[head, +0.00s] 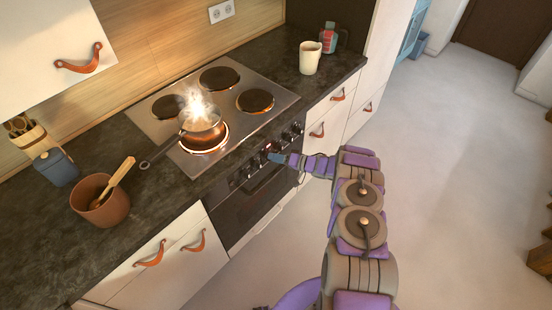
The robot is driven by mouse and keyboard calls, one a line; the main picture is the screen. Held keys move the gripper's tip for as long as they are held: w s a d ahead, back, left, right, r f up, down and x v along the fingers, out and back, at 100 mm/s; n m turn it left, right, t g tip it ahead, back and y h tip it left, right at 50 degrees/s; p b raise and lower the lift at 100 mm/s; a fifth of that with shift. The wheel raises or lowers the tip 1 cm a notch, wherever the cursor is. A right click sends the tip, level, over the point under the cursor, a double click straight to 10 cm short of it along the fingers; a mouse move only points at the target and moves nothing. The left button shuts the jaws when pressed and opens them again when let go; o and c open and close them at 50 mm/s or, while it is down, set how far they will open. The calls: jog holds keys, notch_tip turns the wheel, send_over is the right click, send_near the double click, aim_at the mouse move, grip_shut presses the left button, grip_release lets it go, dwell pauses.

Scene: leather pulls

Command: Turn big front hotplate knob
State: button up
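The stove's front panel carries a row of dark knobs (250,169) below the cooktop (253,124). My gripper (275,157) is at the middle of this row, touching or very close to a knob; a small red glow shows there. The fingers are too small and partly hidden to tell whether they are open or shut, and the knob at their tips is mostly covered. The front hotplate (212,150) glows orange under a pan (203,127), with bright flames or steam rising from the pan.
A brown pot (99,203) with wooden utensils and a blue container (56,167) stand left. A cream mug (310,58) and a bottle (329,38) stand at the back right.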

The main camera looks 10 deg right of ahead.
grip_shut()
jog(key=shift+s, duration=0.1)
jog(key=shift+a+r+n+h+p, duration=0.1)
jog(key=shift+r+n+h+p, duration=0.15)
jog(key=shift+n+h+p, duration=0.7)
jog(key=n+h+p, duration=0.1)
jog(key=n+p, duration=0.1)
jog(key=shift+s+a+n+t+p, duration=0.1)
jog(key=shift+s+n+t+p, duration=0.05)
jog(key=shift+n+t+p, duration=0.2)
jog(key=n+h+p, duration=0.1)
jog(key=n+t+h+p, duration=0.1)
jog(key=n+p, duration=0.1)
jog(key=shift+s+a+n, duration=0.15)
jog(key=shift+a+n, duration=0.05)
jog(key=shift+n, duration=0.1)
jog(key=shift+f, duration=0.1)
jog(key=shift+o, duration=0.7)
grip_release()
jog(key=shift+o, duration=0.6)
